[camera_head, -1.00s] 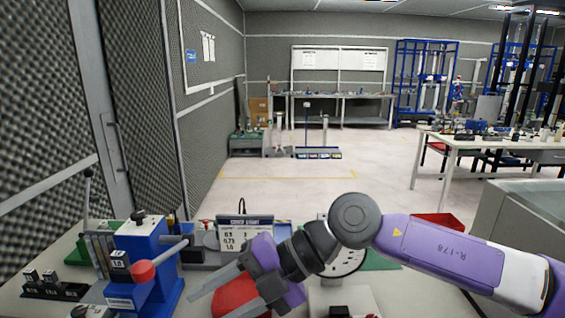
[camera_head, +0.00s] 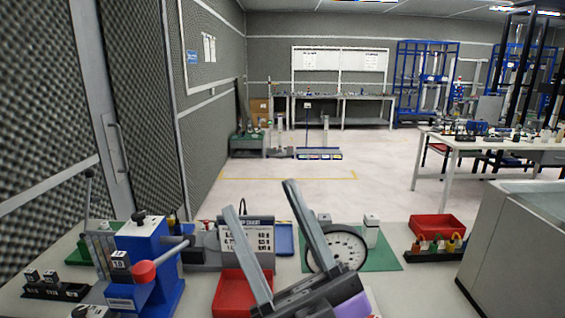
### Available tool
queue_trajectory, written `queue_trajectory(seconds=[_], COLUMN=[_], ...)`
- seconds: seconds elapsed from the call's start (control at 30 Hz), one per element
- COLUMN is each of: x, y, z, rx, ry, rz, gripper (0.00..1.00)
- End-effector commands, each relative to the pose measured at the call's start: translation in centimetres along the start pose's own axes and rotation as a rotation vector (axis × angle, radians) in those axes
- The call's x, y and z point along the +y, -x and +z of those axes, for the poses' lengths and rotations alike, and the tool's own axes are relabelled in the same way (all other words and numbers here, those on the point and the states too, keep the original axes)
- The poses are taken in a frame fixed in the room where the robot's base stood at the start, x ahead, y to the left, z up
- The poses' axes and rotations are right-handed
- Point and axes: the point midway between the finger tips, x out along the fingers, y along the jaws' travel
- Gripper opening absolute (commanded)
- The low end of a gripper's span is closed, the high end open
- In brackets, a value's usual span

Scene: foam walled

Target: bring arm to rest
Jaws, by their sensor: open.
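My gripper (camera_head: 266,213) is at the bottom middle of the head view. Its two grey fingers point up and away from me and are spread apart, with nothing between them. The purple and dark grey gripper body (camera_head: 318,300) is cut off by the lower edge, and the rest of my arm is out of view. The fingers stand in front of a sign with a table of numbers (camera_head: 257,236), a red tray (camera_head: 228,297) and a round dial gauge (camera_head: 345,249). I cannot tell how high the gripper is above the bench.
A blue fixture with a red-knobbed lever (camera_head: 147,258) stands on the bench at left, beside small black blocks (camera_head: 55,287). A red bin (camera_head: 437,226) and a dark rack (camera_head: 436,254) are at right. Open floor (camera_head: 290,190) lies behind.

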Motion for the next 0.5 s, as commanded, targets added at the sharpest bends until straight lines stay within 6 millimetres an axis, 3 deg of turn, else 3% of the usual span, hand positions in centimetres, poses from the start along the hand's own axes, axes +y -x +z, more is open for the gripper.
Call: queue_trajectory(seconds=[0.23, 0.5], x=[3.9, 5.2], y=[8.7, 20.1], z=[1.8, 2.1], rx=[-0.240, -0.535], ry=[-0.041, -0.069], rz=[0.260, 0.445], gripper=[0.48, 0.48])
